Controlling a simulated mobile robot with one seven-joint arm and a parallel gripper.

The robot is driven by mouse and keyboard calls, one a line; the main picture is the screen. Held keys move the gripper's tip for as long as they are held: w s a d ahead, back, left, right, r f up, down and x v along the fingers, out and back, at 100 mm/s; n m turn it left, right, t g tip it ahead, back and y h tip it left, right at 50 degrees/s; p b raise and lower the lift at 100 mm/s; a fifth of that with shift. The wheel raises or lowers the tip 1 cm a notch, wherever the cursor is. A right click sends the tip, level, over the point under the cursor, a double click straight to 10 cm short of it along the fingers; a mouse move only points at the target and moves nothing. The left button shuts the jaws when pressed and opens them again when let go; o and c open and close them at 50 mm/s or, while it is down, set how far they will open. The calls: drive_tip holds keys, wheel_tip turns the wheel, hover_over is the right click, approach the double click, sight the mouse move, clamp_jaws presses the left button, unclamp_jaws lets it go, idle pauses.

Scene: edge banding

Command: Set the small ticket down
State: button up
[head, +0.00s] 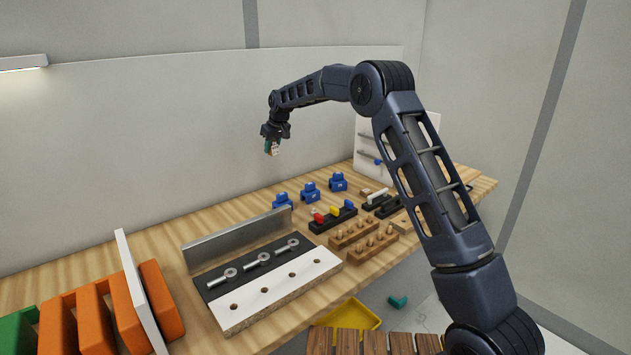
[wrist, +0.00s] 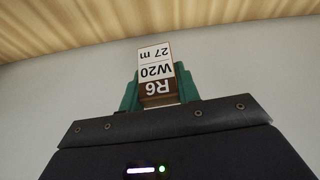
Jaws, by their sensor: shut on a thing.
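The small ticket (wrist: 156,72) is a white and brown card that reads R6, W20 and 27 m, upside down in the wrist view. My gripper (wrist: 158,92) is shut on it, with a green finger on each side. In the head view the ticket (head: 274,149) is a small pale piece below my gripper (head: 269,145). It is held in the air above the back of the wooden workbench (head: 215,216), clear of the surface.
Blue clamp-like pieces (head: 310,192) stand on the bench below. A metal angle with a dark mat and eye bolts (head: 262,260) lies in front, beside a white-topped board (head: 275,290). Orange blocks (head: 90,315) fill the left. Wooden peg blocks (head: 364,240) sit at right. A yellow bin (head: 352,316) is below the bench.

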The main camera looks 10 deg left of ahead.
drive_tip(key=d+m, duration=0.1)
drive_tip(key=d, duration=3.2)
wheel_tip(320, 180, down, 20)
drive_tip(key=shift+w+a+r, duration=0.1)
drive_tip(key=shift+a, duration=0.05)
drive_tip(key=o, duration=0.9)
drive_tip(key=shift+o, duration=0.2)
